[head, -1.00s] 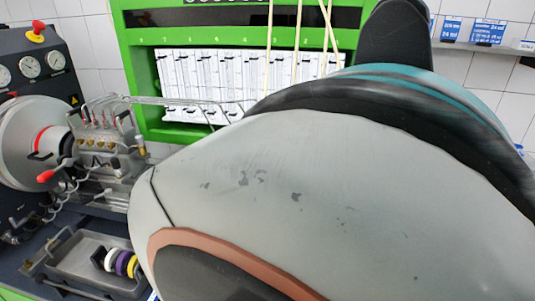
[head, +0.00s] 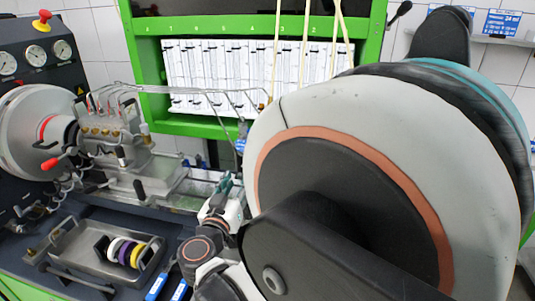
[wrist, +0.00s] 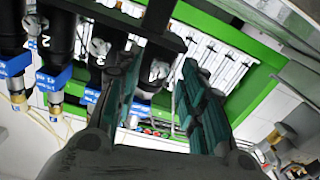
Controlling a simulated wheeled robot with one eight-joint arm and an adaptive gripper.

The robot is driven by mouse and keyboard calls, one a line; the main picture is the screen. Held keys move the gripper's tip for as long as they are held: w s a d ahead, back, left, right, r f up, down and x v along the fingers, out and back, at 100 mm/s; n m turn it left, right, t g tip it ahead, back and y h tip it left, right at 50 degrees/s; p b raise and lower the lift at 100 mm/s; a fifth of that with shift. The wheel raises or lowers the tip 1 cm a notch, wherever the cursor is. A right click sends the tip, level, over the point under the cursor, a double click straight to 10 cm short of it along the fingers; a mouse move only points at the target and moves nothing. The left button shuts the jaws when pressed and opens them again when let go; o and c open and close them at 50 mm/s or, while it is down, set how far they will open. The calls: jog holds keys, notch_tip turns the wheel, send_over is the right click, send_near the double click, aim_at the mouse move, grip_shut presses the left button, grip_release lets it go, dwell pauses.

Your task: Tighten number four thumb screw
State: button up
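My gripper (wrist: 155,82) is open in the wrist view, its two dark teal fingers apart with nothing held between them. A silver wing-shaped thumb screw (wrist: 157,70) on a black holder shows in the gap between the fingertips, apart from them. A second thumb screw (wrist: 98,46) is just left of the left finger. I cannot read which screw is number four. In the head view my gripper (head: 224,187) is small and partly hidden by my arm, below the green frame.
The green testbench cabinet (head: 190,124) with numbered glass tubes stands behind. A pump (head: 105,133) with metal lines is at left. A grey tray (head: 80,262) holds several coloured rings. Blue tags and brass fittings (wrist: 18,98) hang at the left of the wrist view.

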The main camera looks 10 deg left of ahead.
jog(key=shift+w, duration=0.6)
grip_shut()
